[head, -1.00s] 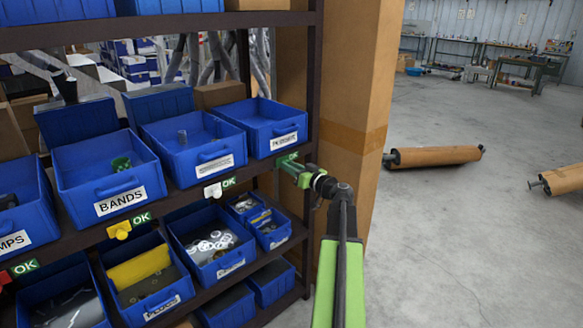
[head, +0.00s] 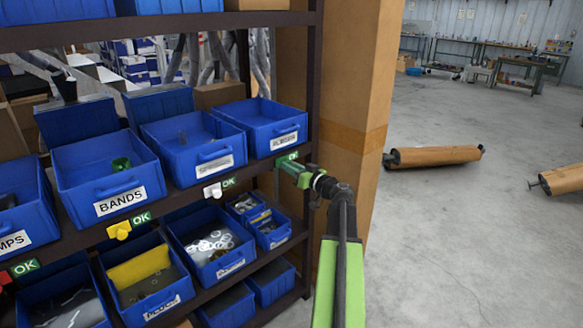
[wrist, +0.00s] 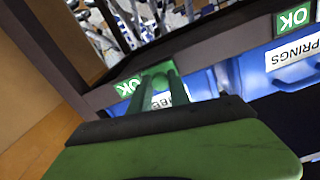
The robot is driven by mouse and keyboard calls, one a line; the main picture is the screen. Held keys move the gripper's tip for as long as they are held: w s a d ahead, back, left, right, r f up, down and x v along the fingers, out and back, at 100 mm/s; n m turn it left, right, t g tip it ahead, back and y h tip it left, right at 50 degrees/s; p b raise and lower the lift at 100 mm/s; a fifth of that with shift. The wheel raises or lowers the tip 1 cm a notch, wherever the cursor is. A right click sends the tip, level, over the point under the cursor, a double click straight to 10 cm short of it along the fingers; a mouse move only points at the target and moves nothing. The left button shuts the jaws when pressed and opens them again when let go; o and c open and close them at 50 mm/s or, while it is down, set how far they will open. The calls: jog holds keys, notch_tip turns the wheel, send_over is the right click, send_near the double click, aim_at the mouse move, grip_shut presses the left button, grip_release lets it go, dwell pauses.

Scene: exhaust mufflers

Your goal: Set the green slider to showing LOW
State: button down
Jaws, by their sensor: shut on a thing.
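The green slider is a small rounded green knob (wrist: 158,80) on the dark front edge of the shelf in the wrist view. A green sign (wrist: 127,87) right beside it reads OK, and this sign also shows in the head view (head: 287,158). My gripper (wrist: 163,84) is shut on the green slider, with one finger on each side of the knob. In the head view my gripper (head: 284,168) reaches the shelf edge at its right end and hides most of the slider.
Other sliders along the same edge are white (head: 212,191), yellow (head: 119,230) and red (head: 5,279), each beside an OK sign. Blue bins (head: 110,185) fill the shelves above and below. A cardboard-coloured column (head: 355,120) stands close right of the shelf. Wrapped mufflers (head: 435,157) lie on the open floor.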

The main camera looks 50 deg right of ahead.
aim_at(294, 156)
jog(key=d, duration=0.6)
jog(key=shift+s+d, duration=0.2)
jog(key=shift+d, duration=0.2)
jog(key=c, duration=1.2)
grip_release()
jog(key=shift+s+a, duration=0.1)
jog(key=shift+s, duration=0.15)
jog(key=s+a, duration=0.1)
jog(key=s, duration=1.6)
jog(key=shift+w+a, duration=0.1)
jog(key=shift+a, duration=0.05)
